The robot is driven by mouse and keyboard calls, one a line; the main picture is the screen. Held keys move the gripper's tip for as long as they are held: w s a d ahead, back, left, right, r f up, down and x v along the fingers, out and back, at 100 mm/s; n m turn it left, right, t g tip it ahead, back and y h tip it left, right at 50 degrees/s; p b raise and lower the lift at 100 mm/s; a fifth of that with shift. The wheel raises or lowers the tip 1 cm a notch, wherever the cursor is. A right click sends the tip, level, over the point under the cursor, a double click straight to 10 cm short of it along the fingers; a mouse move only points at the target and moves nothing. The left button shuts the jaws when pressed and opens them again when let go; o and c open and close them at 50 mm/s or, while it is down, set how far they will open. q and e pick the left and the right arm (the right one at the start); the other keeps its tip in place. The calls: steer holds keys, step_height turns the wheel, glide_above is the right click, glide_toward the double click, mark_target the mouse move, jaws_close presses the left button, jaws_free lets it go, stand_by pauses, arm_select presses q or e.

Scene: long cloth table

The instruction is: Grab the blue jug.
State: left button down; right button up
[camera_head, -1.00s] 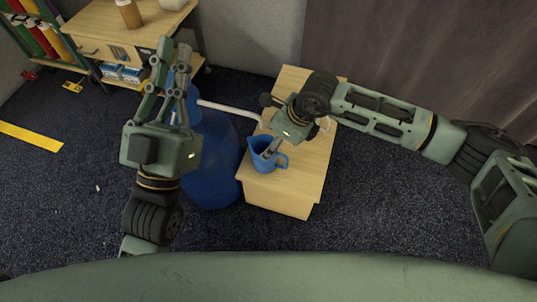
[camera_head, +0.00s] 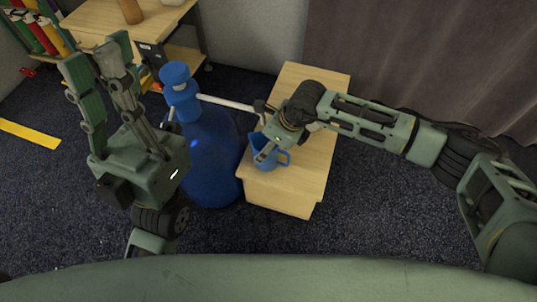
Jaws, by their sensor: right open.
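The blue jug (camera_head: 271,161) stands upright near the left edge of a small wooden table (camera_head: 308,175), its handle to the right. My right gripper (camera_head: 261,132) is open at the jug. One finger overlaps the jug's opening and front, and the other is beyond it, up and left. I cannot tell whether a finger touches the jug. Part of the jug's rim is hidden by the gripper. My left gripper (camera_head: 95,52) is raised at the left, open and empty, well away from the jug.
A large blue bottle (camera_head: 212,165) with a white spout tube (camera_head: 225,102) stands on the dark carpet just left of the small table. A wooden shelf unit (camera_head: 90,20) stands at the back left. The carpet right of the table is clear.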

steer(key=c, duration=1.7)
steer(key=shift+c, duration=0.2)
steer(key=shift+r, duration=0.15)
